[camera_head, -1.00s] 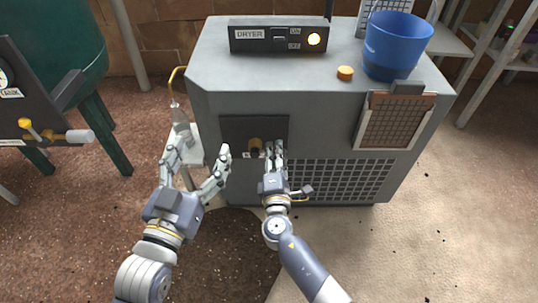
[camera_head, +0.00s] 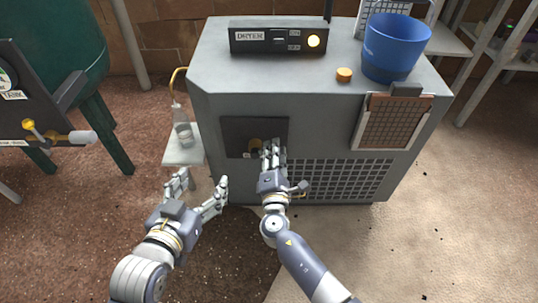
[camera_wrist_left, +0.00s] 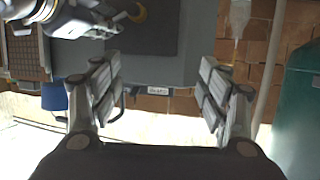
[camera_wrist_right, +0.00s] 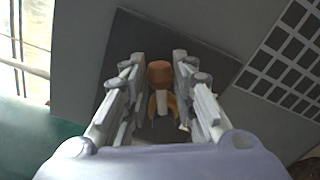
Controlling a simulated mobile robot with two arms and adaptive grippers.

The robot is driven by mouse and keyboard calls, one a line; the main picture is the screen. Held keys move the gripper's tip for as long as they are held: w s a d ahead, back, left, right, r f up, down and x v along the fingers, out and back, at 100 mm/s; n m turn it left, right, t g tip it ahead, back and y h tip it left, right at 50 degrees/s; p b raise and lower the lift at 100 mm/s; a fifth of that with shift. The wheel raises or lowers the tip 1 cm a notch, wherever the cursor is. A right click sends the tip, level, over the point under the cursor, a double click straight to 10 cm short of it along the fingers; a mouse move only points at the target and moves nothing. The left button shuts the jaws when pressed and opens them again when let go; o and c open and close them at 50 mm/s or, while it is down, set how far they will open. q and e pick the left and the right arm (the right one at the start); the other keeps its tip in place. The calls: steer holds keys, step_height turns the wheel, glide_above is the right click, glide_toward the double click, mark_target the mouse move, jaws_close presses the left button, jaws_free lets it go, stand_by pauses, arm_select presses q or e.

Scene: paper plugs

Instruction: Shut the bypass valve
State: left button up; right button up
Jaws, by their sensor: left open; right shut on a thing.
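The valve sits on a dark square panel (camera_head: 238,130) on the front of the grey dryer (camera_head: 230,90). In the head view its brass-coloured body (camera_head: 255,146) is partly hidden by my right gripper (camera_head: 271,152). In the right wrist view the valve has an orange-brown end (camera_wrist_right: 160,72), a pale bar and a yellow part, lying between the fingers of my right gripper (camera_wrist_right: 162,95). My right gripper is shut on the valve's handle; the exact contact is hard to see. My left gripper (camera_head: 201,188) is open and empty, low in front of the dryer's left side.
A blue bucket (camera_head: 393,50), an orange cap (camera_head: 344,75) and a DRYER control box (camera_head: 278,40) with a lit lamp stand on top. A clipboard-like filter panel (camera_head: 395,122) hangs at right. A bottle (camera_head: 182,128) is at left, near a green tank (camera_head: 50,50).

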arm_select(q)
steer(key=shift+s+a+f+g+y+p, duration=0.2)
steer(key=shift+s+f+g, duration=0.25)
steer(key=shift+f, duration=0.35)
steer(key=shift+s+a+f+g+y+p, duration=0.1)
steer(key=shift+s+a+f+g, duration=0.3)
steer(key=shift+f, duration=0.4)
arm_select(e)
steer(key=shift+a+r+n, duration=0.2)
steer(key=shift+n, duration=0.2)
arm_select(q)
steer(key=shift+d, duration=0.1)
steer(key=shift+s, duration=0.15)
arm_select(e)
steer(key=shift+a+r+n+p, duration=0.2)
steer(key=shift+r+n+p, duration=0.05)
steer(key=shift+n+p, duration=0.25)
steer(key=shift+a+r+n+p, duration=0.2)
steer(key=shift+n+p, duration=0.2)
steer(key=shift+n, duration=0.2)
arm_select(q)
steer(key=s+a+f+g+y, duration=0.1)
steer(key=s+a+f+g, duration=0.2)
steer(key=s+f+g, duration=0.3)
steer(key=shift+s+a+f+n+g+y+p, duration=0.35)
steer(key=shift+s+f, duration=0.25)
steer(key=shift+s, duration=1.5)
arm_select(e)
steer(key=shift+a+r+n, duration=0.15)
steer(key=shift+n, duration=0.35)
